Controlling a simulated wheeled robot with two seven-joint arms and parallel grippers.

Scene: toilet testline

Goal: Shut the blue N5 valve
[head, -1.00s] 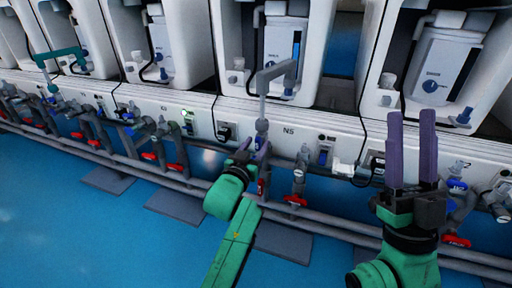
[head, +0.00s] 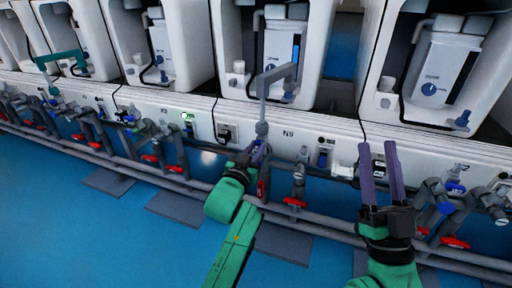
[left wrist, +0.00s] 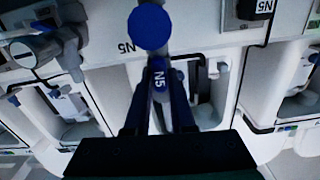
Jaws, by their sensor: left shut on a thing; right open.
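My left gripper (left wrist: 160,100) is shut on the blue handle, one finger on each side. In the head view my left gripper (head: 260,150) is at the pipe just left of the N5 panel label (head: 288,133); its fingers and arm mostly hide the valve there. My right gripper (head: 378,146) is open and empty, fingers pointing up, in front of the bench to the right.
A grey bent spout (head: 272,78) rises above the left gripper. Red-handled valves (head: 294,202) and grey pipes (head: 330,232) run along the bench front. Another blue valve (head: 447,207) is right of my right gripper. White toilet units (head: 270,50) stand behind. The blue floor (head: 60,230) is clear at front left.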

